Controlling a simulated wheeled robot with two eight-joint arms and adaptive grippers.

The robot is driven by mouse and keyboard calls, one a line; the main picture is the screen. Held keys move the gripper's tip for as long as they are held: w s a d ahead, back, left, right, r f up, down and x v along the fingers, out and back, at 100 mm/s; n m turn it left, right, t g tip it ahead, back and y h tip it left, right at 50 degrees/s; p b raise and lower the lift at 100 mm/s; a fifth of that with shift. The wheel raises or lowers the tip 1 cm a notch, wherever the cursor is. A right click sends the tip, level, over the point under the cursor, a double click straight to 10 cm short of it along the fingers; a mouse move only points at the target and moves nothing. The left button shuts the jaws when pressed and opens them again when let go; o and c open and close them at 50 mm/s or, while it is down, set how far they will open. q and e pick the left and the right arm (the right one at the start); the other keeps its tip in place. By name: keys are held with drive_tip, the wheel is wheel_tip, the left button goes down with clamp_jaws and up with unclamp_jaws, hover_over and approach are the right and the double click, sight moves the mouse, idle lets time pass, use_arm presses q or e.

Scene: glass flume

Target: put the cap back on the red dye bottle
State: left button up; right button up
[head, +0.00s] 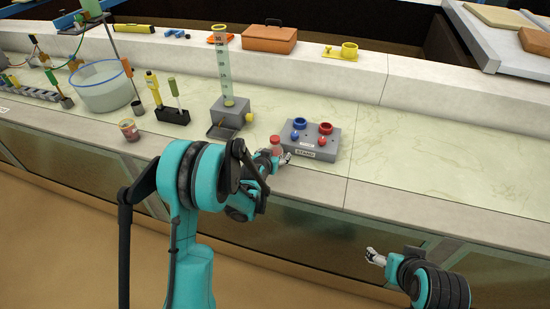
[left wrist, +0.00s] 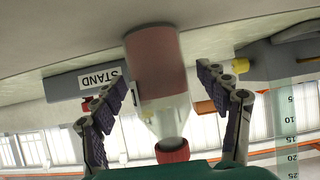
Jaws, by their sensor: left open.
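The red dye bottle (head: 275,147) stands on the bench just left of the grey stand (head: 312,150). In the left wrist view, which is upside down, the bottle (left wrist: 156,68) has a dull red body, a pale clear shoulder and a red piece (left wrist: 172,151) at its top, which looks like a cap. My left gripper (head: 284,160) is open, with its fingers (left wrist: 168,110) on either side of the bottle's upper part and visible gaps. My right gripper (head: 373,257) hangs in front of the bench, away from the bottle; its finger gap is too small to judge.
The stand bears blue and red rings and small blue and red knobs. A measuring column (head: 222,70) on a grey base stands to the left. A jar (head: 129,130) and a glass basin (head: 101,88) are farther left. The bench right of the stand is clear.

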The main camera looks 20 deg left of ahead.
sight(278, 145)
use_arm(q)
drive_tip(key=shift+r, duration=0.1)
drive_tip(key=c, duration=1.3)
drive_tip(key=r+p, duration=0.1)
drive_tip(key=r, duration=0.1)
drive_tip(key=d+r+p, duration=0.1)
drive_tip(key=r+p, duration=0.1)
drive_tip(key=r, duration=0.1)
drive_tip(key=shift+s+d, duration=0.1)
drive_tip(key=shift+s, duration=0.05)
drive_tip(key=s+d+r+p, duration=0.2)
drive_tip(key=d+r, duration=0.4)
drive_tip(key=d, duration=0.4)
drive_tip(key=shift+s+p, duration=0.25)
drive_tip(key=shift+p, duration=0.6)
